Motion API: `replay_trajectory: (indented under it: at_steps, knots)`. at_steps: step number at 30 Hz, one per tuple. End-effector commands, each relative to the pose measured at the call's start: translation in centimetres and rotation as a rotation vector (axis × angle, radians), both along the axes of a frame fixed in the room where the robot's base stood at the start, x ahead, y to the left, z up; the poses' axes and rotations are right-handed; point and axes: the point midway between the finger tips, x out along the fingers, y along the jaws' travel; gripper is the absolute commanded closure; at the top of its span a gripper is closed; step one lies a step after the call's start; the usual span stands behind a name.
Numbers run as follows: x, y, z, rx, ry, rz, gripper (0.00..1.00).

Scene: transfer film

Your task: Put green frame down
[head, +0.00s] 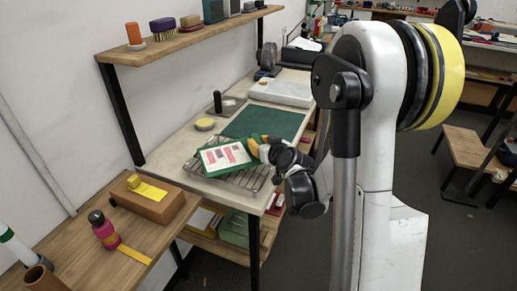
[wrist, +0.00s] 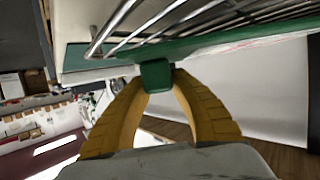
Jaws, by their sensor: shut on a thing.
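The green frame (head: 222,157) holds a white sheet with red print and sits over the wire rack (head: 258,180) on the workbench in the head view. My gripper (head: 258,147) is at its right edge. In the wrist view my gripper (wrist: 157,75) has its yellow fingers shut on a green tab of the frame (wrist: 155,76). The rack's metal bars (wrist: 190,30) show close beside the frame there. I cannot tell whether the frame touches the rack.
A green mat (head: 265,122) lies behind the rack. A yellow round item (head: 205,124) and a black-handled tool (head: 218,102) stand to its left. A white slab (head: 282,92) lies at the back. A brown box (head: 148,200) and a pink bottle (head: 104,229) are on the nearer wooden table.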

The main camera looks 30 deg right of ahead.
Motion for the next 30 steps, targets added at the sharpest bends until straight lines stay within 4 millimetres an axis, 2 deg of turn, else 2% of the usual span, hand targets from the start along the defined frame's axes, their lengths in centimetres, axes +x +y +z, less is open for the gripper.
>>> replay_trajectory:
  at_steps: [1,2,12,13,15,26,30]
  knots:
    - [0.0,0.0,-1.0,0.000,0.000,0.000,1.00]
    - [0.0,0.0,-1.2,0.000,0.000,0.000,1.00]
    - [0.0,0.0,-1.3,0.000,0.000,0.000,1.00]
    - [0.0,0.0,-1.4,0.000,0.000,0.000,0.71]
    - [0.0,0.0,-1.2,0.000,0.000,0.000,0.55]
    - [0.0,0.0,-0.8,0.000,0.000,0.000,0.55]
    - [-2.0,0.1,0.0,-0.001,0.000,-0.002,0.55]
